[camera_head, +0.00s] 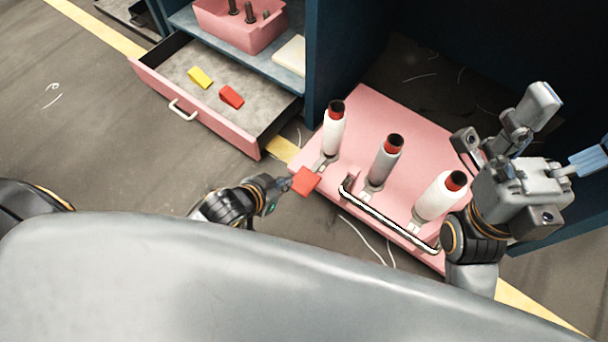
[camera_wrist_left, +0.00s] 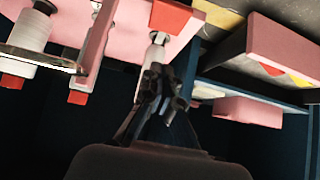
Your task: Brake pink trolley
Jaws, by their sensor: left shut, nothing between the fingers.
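The pink trolley (camera_head: 395,125) stands in the opening of a dark blue frame and carries three bobbins with red tops. A white-and-black handle bar (camera_head: 388,221) runs along its near side. A red block (camera_head: 306,181) shows at the trolley's near left corner; whether it is fixed there I cannot tell. My left gripper (camera_head: 284,184) is shut and empty, just left of the red block; contact is unclear. In the left wrist view the gripper (camera_wrist_left: 163,85) points toward the trolley edge and the red block (camera_wrist_left: 170,17). My right gripper (camera_head: 505,130) is over the trolley's right side, its jaw state unclear.
An open drawer (camera_head: 205,119) at the upper left holds a yellow wedge (camera_head: 200,77) and a red wedge (camera_head: 231,96). A pink bin (camera_head: 238,28) stands on the shelf above. Floor left of the drawer is clear.

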